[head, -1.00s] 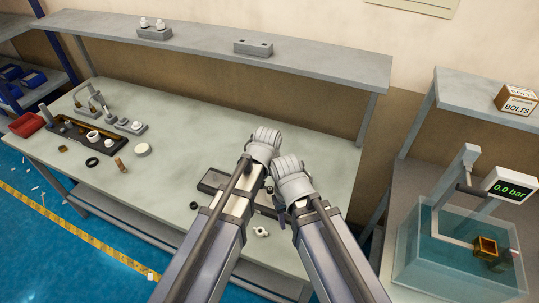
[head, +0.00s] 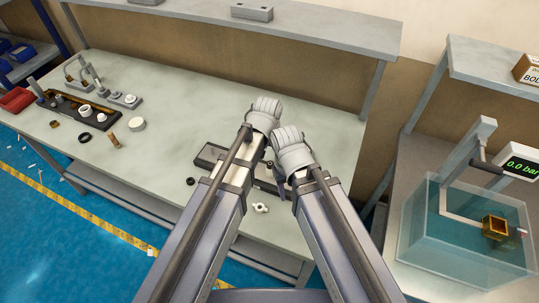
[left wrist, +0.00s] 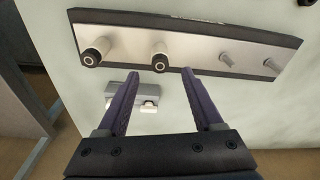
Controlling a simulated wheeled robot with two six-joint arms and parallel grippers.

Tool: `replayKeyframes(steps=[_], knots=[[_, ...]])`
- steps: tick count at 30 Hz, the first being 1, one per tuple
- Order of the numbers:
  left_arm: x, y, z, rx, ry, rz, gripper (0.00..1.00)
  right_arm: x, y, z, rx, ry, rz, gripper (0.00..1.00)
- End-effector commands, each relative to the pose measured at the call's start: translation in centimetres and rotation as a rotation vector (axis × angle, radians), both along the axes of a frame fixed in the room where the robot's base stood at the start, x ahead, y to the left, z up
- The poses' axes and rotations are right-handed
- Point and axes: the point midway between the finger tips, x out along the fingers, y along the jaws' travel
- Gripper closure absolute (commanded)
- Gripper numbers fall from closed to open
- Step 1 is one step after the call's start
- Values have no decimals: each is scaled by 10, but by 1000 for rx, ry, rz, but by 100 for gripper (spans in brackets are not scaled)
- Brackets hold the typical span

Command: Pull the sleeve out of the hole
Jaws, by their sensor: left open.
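In the left wrist view my left gripper (left wrist: 160,74) is open, with nothing between its dark purple fingers. Its fingertips are near the lower edge of a dark-edged tray with a pale plate (left wrist: 195,45). On the plate stand a left cylinder (left wrist: 90,55) and a middle cylinder (left wrist: 159,60), each with a dark end and a white-rimmed opening. Two thinner pegs (left wrist: 227,60) stand at the right. I cannot tell which part is the sleeve, or see its hole clearly. In the head view my arms cover most of the tray (head: 209,153), and the jaws of both grippers are hidden.
A grey block (left wrist: 122,88) with a white piece lies behind the left finger. On the bench are a white fitting (head: 261,208), a black ring (head: 190,181) and a dark fixture tray (head: 98,120) at left. A water tank (head: 450,258) stands right.

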Motion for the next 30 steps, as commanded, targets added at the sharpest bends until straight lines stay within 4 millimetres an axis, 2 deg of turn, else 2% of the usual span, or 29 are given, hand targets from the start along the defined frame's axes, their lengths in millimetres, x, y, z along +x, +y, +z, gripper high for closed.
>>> replayKeyframes(steps=[1,7,19,30], knots=[[1,0,-14,0,0,0,32,0,0,-14,0,0,0,50],[4,-1,-36,0,0,0,32,0,0,-36,0,0,-1,50],[5,-1,-40,0,0,0,32,0,0,-40,0,0,-2,50],[5,-1,-40,0,0,0,72,0,0,-40,0,0,-1,50]])
